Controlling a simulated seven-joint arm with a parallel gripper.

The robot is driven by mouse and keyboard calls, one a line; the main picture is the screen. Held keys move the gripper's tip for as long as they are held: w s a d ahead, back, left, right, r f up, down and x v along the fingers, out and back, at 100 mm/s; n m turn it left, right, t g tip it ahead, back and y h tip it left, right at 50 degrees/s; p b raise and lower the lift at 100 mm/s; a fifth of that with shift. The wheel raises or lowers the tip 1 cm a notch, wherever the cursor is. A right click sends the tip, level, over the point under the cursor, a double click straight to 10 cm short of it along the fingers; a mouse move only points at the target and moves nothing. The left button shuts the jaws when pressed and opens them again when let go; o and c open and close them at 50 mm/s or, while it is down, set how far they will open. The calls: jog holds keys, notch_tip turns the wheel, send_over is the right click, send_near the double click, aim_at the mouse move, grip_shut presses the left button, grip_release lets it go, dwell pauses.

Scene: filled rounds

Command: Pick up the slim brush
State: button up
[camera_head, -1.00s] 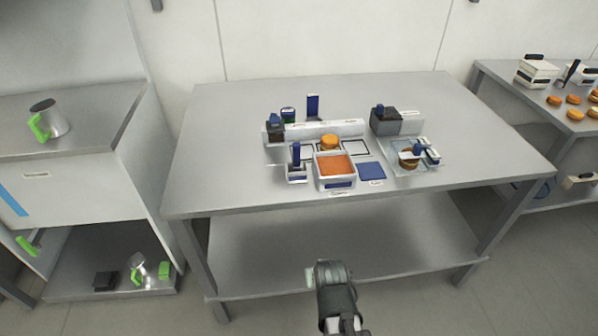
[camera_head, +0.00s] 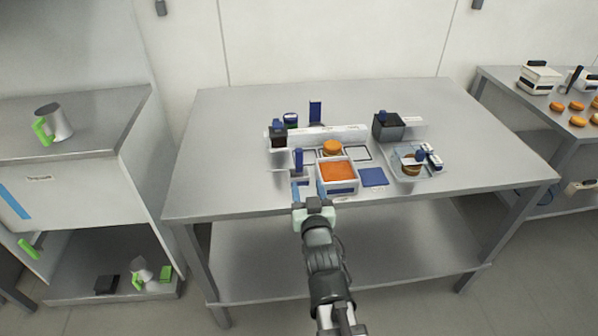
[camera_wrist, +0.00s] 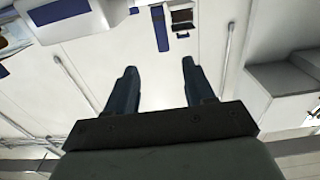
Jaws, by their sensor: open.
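What looks like the slim brush (camera_head: 298,158) is a narrow blue handle standing upright in a small white holder at the front left of the table group, left of the orange-filled tray. A blue strip, possibly the same handle, shows at the top of the wrist view (camera_wrist: 161,28), beyond my fingertips. Its bristles cannot be made out. My gripper (camera_head: 309,190) is at the table's front edge, just in front of the holder and tray. Its two blue fingers are spread and empty, also in the wrist view (camera_wrist: 160,66).
The white tray (camera_head: 341,188) with orange filling stands close right of my gripper. A blue square (camera_head: 373,177) lies right of it. A dark container (camera_head: 388,127) and a clear tray (camera_head: 428,172) are farther right. The table's left and right sides are clear.

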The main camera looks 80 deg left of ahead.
aim_at(299, 160)
jog(key=a, duration=0.8)
jog(key=shift+a, duration=0.25)
jog(key=shift+s+a+f, duration=0.1)
jog(key=shift+a+f, duration=0.05)
jog(key=shift+a, duration=1.15)
jog(key=shift+s+a+f, duration=0.1)
jog(key=shift+a, duration=1.2)
jog(key=shift+c, duration=0.4)
grip_shut()
